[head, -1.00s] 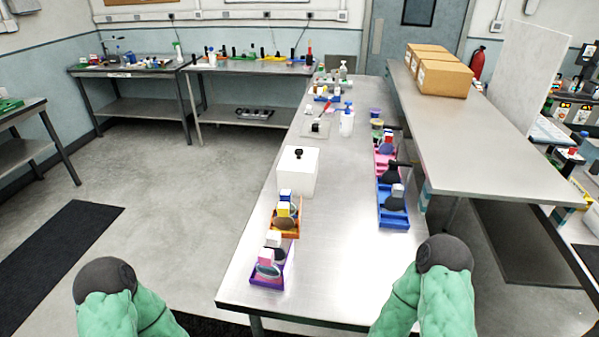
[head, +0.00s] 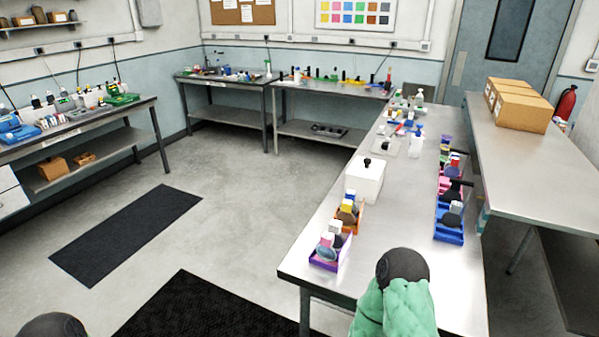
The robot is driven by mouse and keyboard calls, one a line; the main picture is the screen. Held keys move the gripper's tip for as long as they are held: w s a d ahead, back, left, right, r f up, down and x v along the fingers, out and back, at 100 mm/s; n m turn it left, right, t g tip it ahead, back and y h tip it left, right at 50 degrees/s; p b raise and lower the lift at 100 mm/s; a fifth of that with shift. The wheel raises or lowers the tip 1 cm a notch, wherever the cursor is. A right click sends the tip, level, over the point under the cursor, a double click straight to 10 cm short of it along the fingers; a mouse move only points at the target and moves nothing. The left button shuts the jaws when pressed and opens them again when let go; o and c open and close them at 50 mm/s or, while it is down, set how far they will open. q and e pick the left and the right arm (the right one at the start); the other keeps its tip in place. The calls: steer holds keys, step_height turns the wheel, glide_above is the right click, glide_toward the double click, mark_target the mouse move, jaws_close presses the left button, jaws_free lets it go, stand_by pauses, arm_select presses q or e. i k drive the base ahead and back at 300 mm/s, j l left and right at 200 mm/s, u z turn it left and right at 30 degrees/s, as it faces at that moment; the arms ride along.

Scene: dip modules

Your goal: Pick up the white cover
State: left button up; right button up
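The white cover (head: 364,182) is a white box shape with a black knob on top. It stands upright on the left side of the long metal table (head: 400,210), behind the orange tray. Whether anything is under it is hidden. Neither of my grippers shows in the head view. Only parts of my arms show at the bottom, one in green padding in front of the table's near end, and nothing of mine touches the cover.
An orange tray (head: 361,221) and a purple tray (head: 318,262) with small items stand in front of the cover. A blue tray (head: 449,236) and a pink tray are at right. Cardboard boxes (head: 521,111) sit on the neighbouring table. The table's middle strip is clear.

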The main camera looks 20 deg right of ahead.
mark_target(365, 175)
steer(key=i+j+u, duration=0.15)
steer(key=u, duration=0.25)
steer(key=i+u, duration=0.2)
steer(key=u, duration=0.2)
steer(key=i+u, duration=0.25)
steer(key=u, duration=0.15)
steer(key=i+u, duration=0.2)
steer(key=u, duration=0.15)
steer(key=i+z, duration=0.5)
steer(key=i, duration=0.85)
steer(key=i+l+z, duration=0.15)
steer(key=z, duration=0.35)
steer(key=i+z, duration=0.25)
steer(key=z, duration=0.25)
steer(key=i+z, duration=0.25)
steer(key=z, duration=0.2)
steer(key=i+j+z, duration=0.1)
steer(key=i+z, duration=0.15)
steer(key=z, duration=0.25)
steer(key=i+l+z, duration=0.3)
steer(key=i+z, duration=0.65)
steer(key=i, duration=0.25)
